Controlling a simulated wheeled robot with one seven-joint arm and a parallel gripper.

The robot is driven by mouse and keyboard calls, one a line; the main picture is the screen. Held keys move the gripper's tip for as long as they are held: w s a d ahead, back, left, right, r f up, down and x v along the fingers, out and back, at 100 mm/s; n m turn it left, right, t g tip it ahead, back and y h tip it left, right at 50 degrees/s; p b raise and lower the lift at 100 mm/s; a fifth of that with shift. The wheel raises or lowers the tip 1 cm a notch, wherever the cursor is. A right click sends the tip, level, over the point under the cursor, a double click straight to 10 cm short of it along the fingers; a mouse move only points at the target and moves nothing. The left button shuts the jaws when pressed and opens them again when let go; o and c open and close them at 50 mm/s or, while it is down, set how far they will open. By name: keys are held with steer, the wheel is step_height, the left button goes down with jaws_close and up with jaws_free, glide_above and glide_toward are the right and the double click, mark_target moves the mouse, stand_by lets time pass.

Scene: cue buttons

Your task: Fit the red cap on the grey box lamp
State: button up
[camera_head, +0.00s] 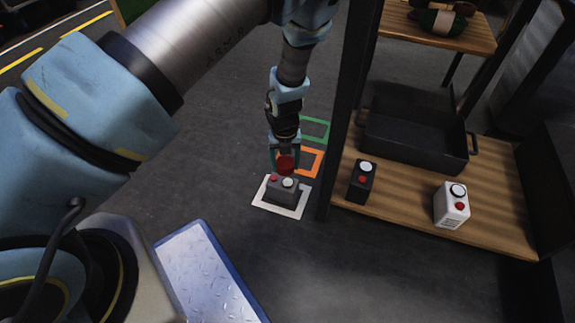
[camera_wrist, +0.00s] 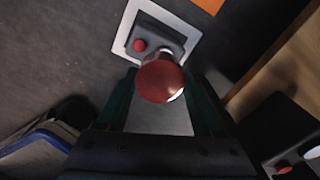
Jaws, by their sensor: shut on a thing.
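My gripper (camera_head: 285,162) points down and is shut on the red cap (camera_head: 286,163). The cap is a dark red dome and shows large between the fingers in the wrist view (camera_wrist: 161,82). The grey box (camera_head: 283,189) stands on the floor inside a white square outline. On its top are a small red button (camera_head: 274,178) and a pale round lamp (camera_head: 288,183). The cap is just above and behind the lamp in the head view. In the wrist view the cap hides most of the lamp, so I cannot tell whether they touch.
A wooden shelf (camera_head: 400,200) at the right holds a black box (camera_head: 361,182), a white box (camera_head: 451,206) and a black tray (camera_head: 415,140). A dark post stands close right of the grey box. Orange (camera_head: 318,163) and green (camera_head: 326,127) outlines lie behind it.

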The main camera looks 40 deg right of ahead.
mark_target(288, 183)
steer(key=shift+s+d+f+m, duration=0.2)
steer(key=shift+s+f+m, duration=0.05)
steer(key=shift+s+m, duration=0.15)
step_height(288, 183, down, 6)
steer(key=b, duration=0.6)
steer(key=shift+r+b, duration=0.2)
steer(key=shift+b, duration=0.2)
steer(key=shift+r+p, duration=0.15)
steer(key=shift+p, duration=1.05)
steer(key=shift+f, duration=0.7)
stand_by(0.6)
steer(key=o, duration=1)
steer(key=shift+o, duration=0.2)
step_height(288, 183, up, 11)
steer(key=p, duration=1.1)
steer(key=shift+p, duration=0.35)
